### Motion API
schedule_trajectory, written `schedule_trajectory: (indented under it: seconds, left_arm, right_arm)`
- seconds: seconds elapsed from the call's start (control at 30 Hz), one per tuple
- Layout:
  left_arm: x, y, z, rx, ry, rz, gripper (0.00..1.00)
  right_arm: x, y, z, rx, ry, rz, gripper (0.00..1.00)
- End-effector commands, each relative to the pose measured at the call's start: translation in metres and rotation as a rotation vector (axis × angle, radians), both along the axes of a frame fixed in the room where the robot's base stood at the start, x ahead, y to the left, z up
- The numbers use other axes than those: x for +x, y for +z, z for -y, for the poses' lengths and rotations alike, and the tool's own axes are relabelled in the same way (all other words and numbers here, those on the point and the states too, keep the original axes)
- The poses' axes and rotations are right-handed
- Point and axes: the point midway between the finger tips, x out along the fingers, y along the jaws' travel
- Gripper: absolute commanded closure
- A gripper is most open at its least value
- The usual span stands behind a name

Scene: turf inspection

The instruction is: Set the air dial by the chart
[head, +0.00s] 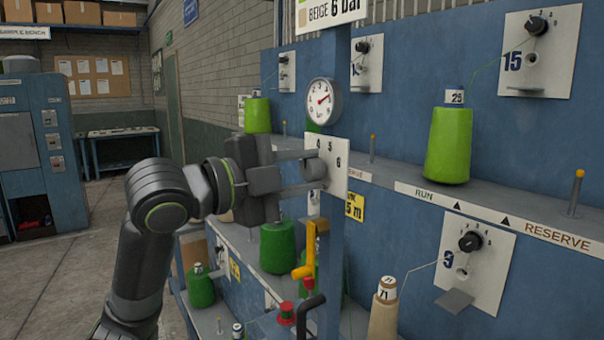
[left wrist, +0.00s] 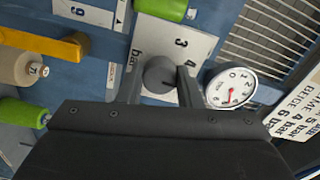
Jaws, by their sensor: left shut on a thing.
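The air dial is a grey round knob (head: 315,172) on a white plate (head: 340,160) numbered around it; 4, 5 and 6 show in the head view. My left gripper (head: 308,170) is shut on the knob. In the left wrist view its fingers (left wrist: 160,88) sit either side of the knob (left wrist: 158,72), near the 3, 4 and "bar" marks. A dark line shows on the knob, but I cannot tell its number. The round gauge (head: 323,101) above has a red needle; its value is too small to read. The chart (head: 330,12) shows "BEIGE 6 bar"; the left wrist view also shows a lime 4 bar line (left wrist: 288,128). My right gripper is not in view.
Green cones (head: 449,145) stand on the blue frame's ledge, and a beige cone (head: 384,310) is low right. A yellow lever (head: 306,262) and a red knob (head: 286,312) stick out below the dial. Open floor (head: 60,270) lies left.

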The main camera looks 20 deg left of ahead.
Motion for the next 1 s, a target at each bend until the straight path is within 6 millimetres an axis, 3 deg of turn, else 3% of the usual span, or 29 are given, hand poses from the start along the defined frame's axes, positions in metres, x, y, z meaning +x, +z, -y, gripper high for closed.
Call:
schedule_trajectory:
  seconds: [0.43, 1.0]
  left_arm:
    - [-0.0003, -0.0010, 0.0002, 0.222, -0.001, 0.171, 0.91]
    - [-0.0002, -0.0010, 0.0002, 0.275, -0.001, 0.211, 0.91]
  right_arm:
    - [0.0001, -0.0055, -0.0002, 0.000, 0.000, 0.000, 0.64]
    - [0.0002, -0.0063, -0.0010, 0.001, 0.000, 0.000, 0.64]
